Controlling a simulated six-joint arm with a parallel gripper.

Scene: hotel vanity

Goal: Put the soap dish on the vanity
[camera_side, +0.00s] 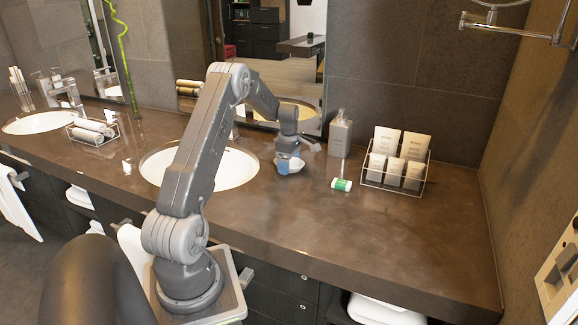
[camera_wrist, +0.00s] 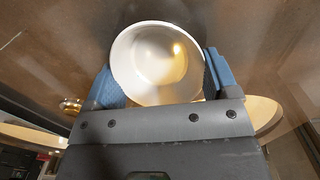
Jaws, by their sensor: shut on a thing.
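The soap dish (camera_side: 298,165) is a small round white bowl, at the counter just right of the near sink in the side view. In the wrist view the soap dish (camera_wrist: 157,62) shows from above, empty inside, between two blue finger pads. My gripper (camera_side: 287,164) points down and is shut on the soap dish. The vanity (camera_side: 400,235) is a brown stone counter under it. The dish is at or very close to the counter; I cannot tell whether it touches. The fingers hide part of its side.
A pump bottle (camera_side: 340,134) and a wire rack of packets (camera_side: 397,165) stand behind. The near sink (camera_side: 238,170) is at left. The counter's front right is clear.

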